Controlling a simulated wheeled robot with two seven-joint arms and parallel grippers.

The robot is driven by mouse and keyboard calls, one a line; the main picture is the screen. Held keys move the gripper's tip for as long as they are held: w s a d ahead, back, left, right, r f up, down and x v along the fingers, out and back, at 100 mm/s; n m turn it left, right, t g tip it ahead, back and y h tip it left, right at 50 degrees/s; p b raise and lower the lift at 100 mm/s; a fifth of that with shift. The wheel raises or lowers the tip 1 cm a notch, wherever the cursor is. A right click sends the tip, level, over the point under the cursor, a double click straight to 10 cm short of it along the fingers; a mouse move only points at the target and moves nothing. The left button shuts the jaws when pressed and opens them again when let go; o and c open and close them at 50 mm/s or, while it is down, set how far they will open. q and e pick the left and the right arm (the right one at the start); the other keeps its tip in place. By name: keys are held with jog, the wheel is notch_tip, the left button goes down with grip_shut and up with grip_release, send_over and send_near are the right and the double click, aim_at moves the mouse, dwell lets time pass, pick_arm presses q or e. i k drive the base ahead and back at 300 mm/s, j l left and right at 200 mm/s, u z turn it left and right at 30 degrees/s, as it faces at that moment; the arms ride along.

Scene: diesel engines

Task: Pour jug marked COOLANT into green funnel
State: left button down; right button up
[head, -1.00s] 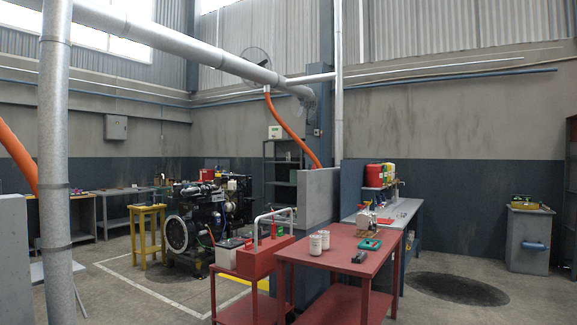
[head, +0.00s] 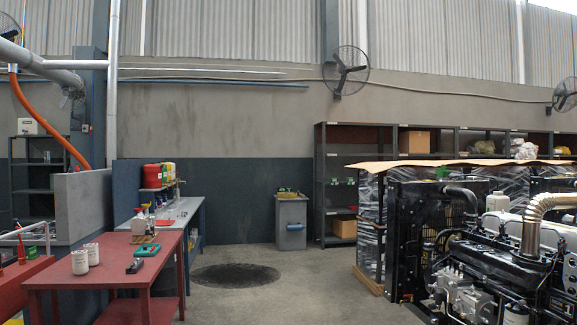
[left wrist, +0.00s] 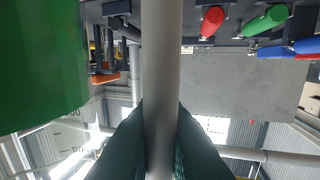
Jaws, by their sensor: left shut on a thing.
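In the left wrist view my left gripper (left wrist: 158,130) has its two dark fingers closed on a pale grey round bar (left wrist: 160,60) that runs up the picture. A large smooth green body (left wrist: 40,65) fills the upper left beside the bar. I cannot tell whether bar and body belong to one jug; no COOLANT marking is readable. In the head view neither gripper shows. A red container (head: 152,175) and a green container (head: 166,171) stand over the back bench. I cannot identify a green funnel.
A red table (head: 105,262) with two white canisters (head: 87,257) and a green tool (head: 147,250) stands at left. A dark engine (head: 490,260) fills the lower right. Bare floor (head: 300,295) lies between. A grey cabinet (head: 291,222) and shelving (head: 340,190) stand behind.

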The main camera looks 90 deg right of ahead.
aim_at(442, 173)
jog(key=z, duration=1.4)
jog(key=i+z, duration=0.1)
jog(key=z, duration=0.3)
jog(key=i+z, duration=0.1)
jog(key=z, duration=0.3)
jog(key=i+z, duration=0.1)
jog(key=z, duration=0.25)
jog(key=i+j, duration=0.1)
jog(key=i, duration=1.15)
jog(key=i+j, duration=0.1)
jog(key=i, duration=1.15)
jog(key=i+z, duration=0.2)
jog(key=i, duration=0.45)
jog(key=i+j+z, duration=0.2)
jog(key=i, duration=0.4)
jog(key=i+l+z, duration=0.1)
jog(key=i+z, duration=0.25)
jog(key=i, duration=0.35)
jog(key=i+j+z, duration=0.1)
jog(key=i+z, duration=0.3)
jog(key=i, duration=0.35)
jog(key=i+z, duration=0.25)
jog(key=i, duration=0.5)
jog(key=i+j+z, duration=0.25)
jog(key=i, duration=0.55)
jog(key=i+l+z, duration=0.15)
jog(key=i+z, duration=0.7)
jog(key=i+j+z, duration=0.1)
jog(key=i+z, duration=0.15)
jog(key=z, duration=0.2)
